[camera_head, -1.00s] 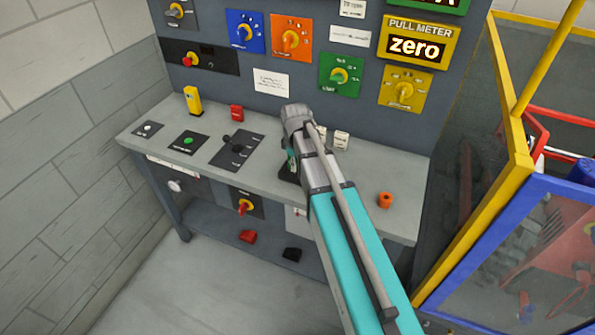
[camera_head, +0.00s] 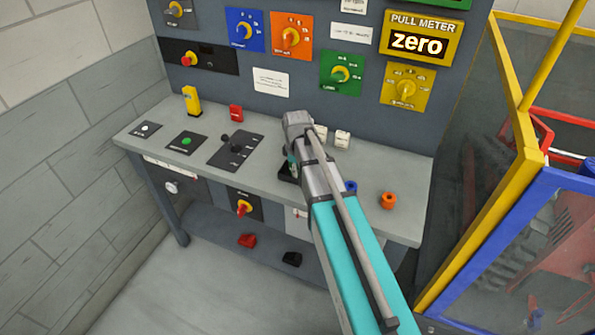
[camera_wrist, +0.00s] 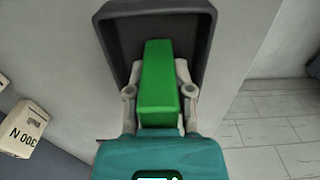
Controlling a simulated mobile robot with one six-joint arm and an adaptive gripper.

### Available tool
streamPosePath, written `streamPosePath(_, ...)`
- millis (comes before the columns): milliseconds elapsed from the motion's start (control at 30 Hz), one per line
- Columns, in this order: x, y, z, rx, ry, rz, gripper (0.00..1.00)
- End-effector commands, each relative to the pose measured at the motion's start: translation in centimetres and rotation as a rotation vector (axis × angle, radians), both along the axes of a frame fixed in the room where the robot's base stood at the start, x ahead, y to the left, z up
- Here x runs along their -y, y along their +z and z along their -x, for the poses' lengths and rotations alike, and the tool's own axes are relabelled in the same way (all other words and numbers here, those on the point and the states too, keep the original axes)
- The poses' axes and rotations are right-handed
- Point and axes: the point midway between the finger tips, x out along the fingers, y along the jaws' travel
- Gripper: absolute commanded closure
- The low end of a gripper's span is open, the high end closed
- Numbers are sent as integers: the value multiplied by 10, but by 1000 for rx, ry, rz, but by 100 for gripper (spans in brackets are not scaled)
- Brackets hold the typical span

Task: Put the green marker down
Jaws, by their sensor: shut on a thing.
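The green marker (camera_wrist: 160,80) is a bright green block, gripped between the two pale fingers of my gripper (camera_wrist: 160,95) in the wrist view. Its far end is over or inside a dark, open tray (camera_wrist: 112,30); I cannot tell whether it touches the tray floor. In the head view my arm reaches over the grey bench, and my gripper (camera_head: 291,165) is mostly hidden behind it. Part of the dark tray (camera_head: 286,174) shows beside the arm. The marker is barely visible there.
Two white blocks (camera_head: 342,139) stand behind the arm; one labelled 300 N (camera_wrist: 24,130) shows in the wrist view. A blue piece (camera_head: 350,186) and an orange piece (camera_head: 388,201) lie to the right on the bench (camera_head: 400,225). A control panel (camera_head: 300,80) rises behind.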

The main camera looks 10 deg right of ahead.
Motion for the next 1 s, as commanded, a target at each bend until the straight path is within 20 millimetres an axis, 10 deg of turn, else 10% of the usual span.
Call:
streamPosePath(100, 0, -4, 0, 0, 0, 0, 100)
streamPosePath(133, 0, -3, 0, 0, 0, 0, 66)
streamPosePath(200, 0, -2, 0, 0, 0, 0, 55)
streamPosePath(1000, 0, 18, 0, 0, 0, 0, 55)
